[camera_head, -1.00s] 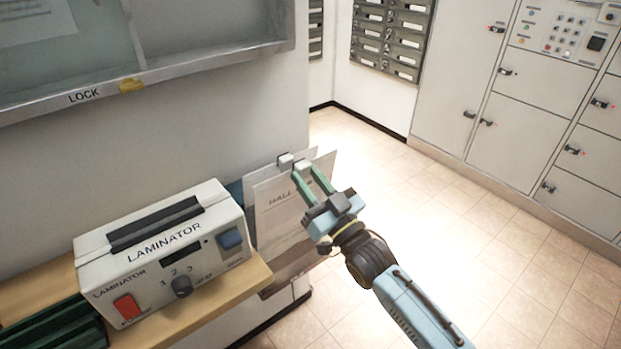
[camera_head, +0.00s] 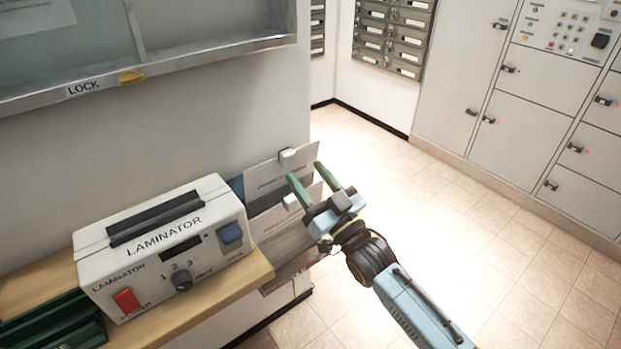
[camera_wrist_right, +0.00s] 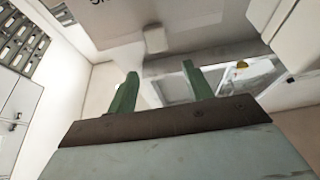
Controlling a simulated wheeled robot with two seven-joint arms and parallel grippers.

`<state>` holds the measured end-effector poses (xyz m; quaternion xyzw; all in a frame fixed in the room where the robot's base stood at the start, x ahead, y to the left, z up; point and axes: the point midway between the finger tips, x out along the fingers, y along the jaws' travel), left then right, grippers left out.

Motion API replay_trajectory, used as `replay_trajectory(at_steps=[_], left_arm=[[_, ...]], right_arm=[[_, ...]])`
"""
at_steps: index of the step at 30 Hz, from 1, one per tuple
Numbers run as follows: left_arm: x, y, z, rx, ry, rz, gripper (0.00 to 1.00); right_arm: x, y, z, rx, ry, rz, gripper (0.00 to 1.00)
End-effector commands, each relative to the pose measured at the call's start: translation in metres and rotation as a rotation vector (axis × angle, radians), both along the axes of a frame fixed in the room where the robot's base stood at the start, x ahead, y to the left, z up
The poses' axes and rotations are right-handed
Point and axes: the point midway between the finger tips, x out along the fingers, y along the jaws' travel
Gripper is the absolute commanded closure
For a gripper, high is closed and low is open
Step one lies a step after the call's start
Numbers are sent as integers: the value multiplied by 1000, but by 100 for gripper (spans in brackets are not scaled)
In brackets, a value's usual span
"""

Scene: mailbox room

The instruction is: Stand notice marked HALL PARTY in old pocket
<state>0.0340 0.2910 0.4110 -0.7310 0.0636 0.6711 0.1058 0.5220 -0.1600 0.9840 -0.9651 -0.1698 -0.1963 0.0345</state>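My right gripper (camera_head: 308,178) is open, its green fingers apart and empty, in front of the wall rack right of the laminator. A front sheet (camera_head: 283,222) with a white tab (camera_head: 290,201) stands low in the rack, just below and left of the fingers. Its printed line is too blurred to read surely; it seems to be the HALL notice seen earlier. Another sheet (camera_head: 278,174) with a white tab (camera_head: 288,154) stands higher behind it. In the right wrist view the open fingers (camera_wrist_right: 160,90) face a pale sheet with a tab (camera_wrist_right: 155,40). My left gripper is out of view.
A white laminator (camera_head: 165,250) stands on a wooden shelf (camera_head: 215,305) left of the rack, with a dark green tray (camera_head: 55,325) at the corner. A glass notice case (camera_head: 200,55) juts out above. Lockers (camera_head: 520,110) line the far right; the floor between is clear.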

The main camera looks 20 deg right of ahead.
Motion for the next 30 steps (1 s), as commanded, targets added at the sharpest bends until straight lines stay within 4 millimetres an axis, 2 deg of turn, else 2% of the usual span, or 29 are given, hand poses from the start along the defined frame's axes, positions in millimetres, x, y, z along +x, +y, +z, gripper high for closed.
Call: replay_trajectory(at_steps=[11,14,24,30], left_arm=[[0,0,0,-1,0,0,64],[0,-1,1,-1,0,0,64],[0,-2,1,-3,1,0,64],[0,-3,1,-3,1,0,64]], right_arm=[[-6,-2,-4,-1,3,0,48],[-17,-6,-10,-1,6,-1,48],[-81,-30,-38,-1,5,-1,48],[-107,-39,-49,-1,3,0,48]])
